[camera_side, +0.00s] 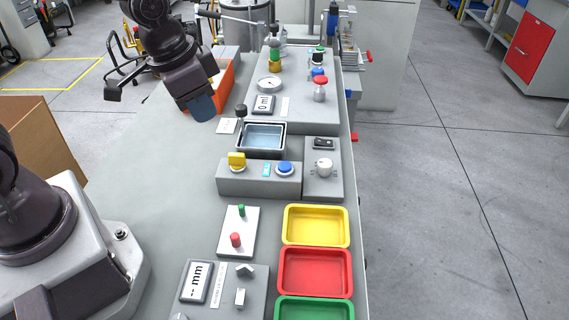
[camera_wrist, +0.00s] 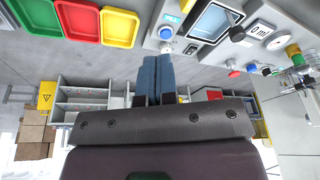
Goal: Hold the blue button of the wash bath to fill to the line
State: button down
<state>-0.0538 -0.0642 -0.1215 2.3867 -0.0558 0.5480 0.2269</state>
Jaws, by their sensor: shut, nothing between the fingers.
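The wash bath (camera_side: 262,150) is a grey-rimmed basin set in the bench, with a pale blue inside; I cannot make out its line or the water level. Its blue button (camera_side: 285,167) is on the grey box in front of it, right of a yellow knob (camera_side: 237,159) and a small cyan display (camera_side: 266,170). My gripper (camera_side: 203,108) is in the air left of the bath, its blue fingers shut and empty, apart from the button. In the wrist view the fingers (camera_wrist: 155,70) show below the blue button (camera_wrist: 166,32) and the bath (camera_wrist: 210,22).
A black-knobbed lever (camera_side: 241,110) stands at the bath's back left corner. A white knob (camera_side: 324,166) is on the right. A red button (camera_side: 320,84) and gauge (camera_side: 270,84) are behind. Yellow (camera_side: 316,207), red (camera_side: 316,250) and green (camera_side: 316,299) trays lie in front.

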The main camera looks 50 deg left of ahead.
jog(key=w+d+f+m+t+h, duration=0.1)
jog(key=w+d+f+m+t, duration=0.15)
jog(key=w+f+m, duration=0.4)
jog(key=m+t, duration=0.2)
jog(key=t, duration=0.1)
send_over(285, 167)
jog(key=shift+r+n, duration=0.25)
jog(key=shift+r, duration=0.1)
jog(key=shift+f, duration=4.45)
jog(key=shift+f, duration=0.1)
jog(key=shift+f, duration=0.3)
